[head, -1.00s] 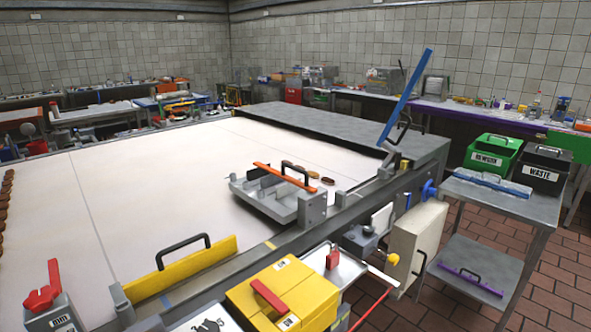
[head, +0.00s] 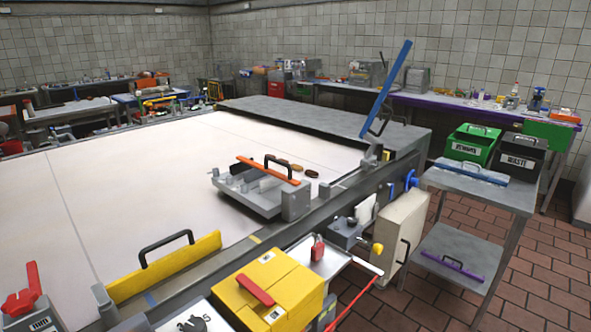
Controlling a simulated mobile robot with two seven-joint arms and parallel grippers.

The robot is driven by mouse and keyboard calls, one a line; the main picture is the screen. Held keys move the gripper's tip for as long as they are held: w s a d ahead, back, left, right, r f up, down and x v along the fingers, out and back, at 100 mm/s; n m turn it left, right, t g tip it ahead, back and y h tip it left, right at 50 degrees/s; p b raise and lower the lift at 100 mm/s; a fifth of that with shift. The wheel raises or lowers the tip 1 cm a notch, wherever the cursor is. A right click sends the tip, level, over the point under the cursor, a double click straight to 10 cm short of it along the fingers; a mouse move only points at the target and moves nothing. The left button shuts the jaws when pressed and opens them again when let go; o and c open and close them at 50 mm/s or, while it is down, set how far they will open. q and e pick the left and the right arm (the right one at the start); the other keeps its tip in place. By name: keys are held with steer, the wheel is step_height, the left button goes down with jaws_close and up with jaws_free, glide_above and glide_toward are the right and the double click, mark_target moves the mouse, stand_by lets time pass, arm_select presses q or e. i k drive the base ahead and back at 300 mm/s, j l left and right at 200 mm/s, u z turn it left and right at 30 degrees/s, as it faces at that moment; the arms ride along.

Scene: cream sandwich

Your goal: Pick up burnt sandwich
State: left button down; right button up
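Several small brown sandwiches lie in a short row on the white conveyor surface (head: 130,185), just behind the grey fixture with the orange bar. One sandwich (head: 311,173) lies at the right end of the row and looks darker than its neighbour (head: 296,168). They are too small here to tell for sure which is burnt. The fixture hides part of the row. Neither of my grippers shows in the head view.
The grey fixture (head: 262,197) and a yellow barrier (head: 165,266) stand along the near conveyor edge. A yellow box (head: 268,290) is in front. A green bin (head: 470,146) and a black waste bin (head: 518,160) stand on a metal cart (head: 500,196) at right. Tiled floor (head: 450,290) shows around the cart.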

mark_target(312, 174)
steer(key=i+l+u, duration=0.15)
steer(key=l+u, duration=0.15)
steer(key=u, duration=0.15)
steer(key=i+l+u, duration=0.15)
steer(key=l+u, duration=0.2)
steer(key=u, duration=0.15)
steer(key=l+u, duration=0.45)
